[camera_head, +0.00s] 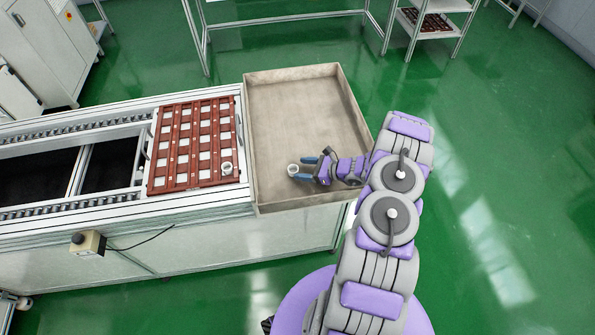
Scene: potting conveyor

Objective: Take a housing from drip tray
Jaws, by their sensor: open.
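The drip tray (300,80) is a shallow beige box at the right end of the conveyor. A small white round housing (293,170) stands in its lower part, left of my gripper (303,168). My gripper is low over the tray, its two blue fingers open and pointing left toward the housing. The fingertips are very close to the housing; I cannot tell whether they touch it or reach around it. I see no other housing in the tray.
A red-brown carrier (182,150) with a grid of pale squares lies on the conveyor (60,203), left of the tray. Another white round housing (226,168) sits at its lower right corner. A control box (88,243) is on the conveyor's front. Green floor is clear at right.

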